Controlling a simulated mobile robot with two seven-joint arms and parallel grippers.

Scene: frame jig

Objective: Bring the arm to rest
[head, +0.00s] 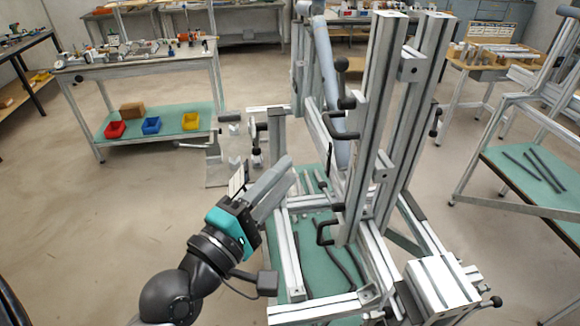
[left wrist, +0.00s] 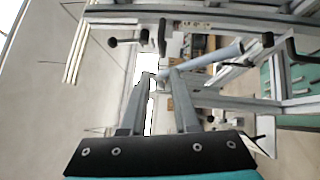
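My left gripper (head: 282,172) is in the middle of the head view, just left of the aluminium frame jig (head: 362,130). In the left wrist view its two grey fingers (left wrist: 160,78) stand apart, with nothing seen between them. A grey-blue tube (head: 326,75) leans in the upper part of the jig. It also shows beyond the fingertips in the left wrist view (left wrist: 215,58); I cannot tell the exact gap to it. Black clamp handles (head: 338,128) stick out from the jig's uprights. My right gripper is not in view.
The jig's green lower board (head: 322,262) carries dark rods. A workbench (head: 140,70) stands at the back left, with red (head: 115,130), blue (head: 151,125) and yellow (head: 190,121) bins on its lower shelf. A green-shelved rack (head: 530,180) stands right. Floor at left is clear.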

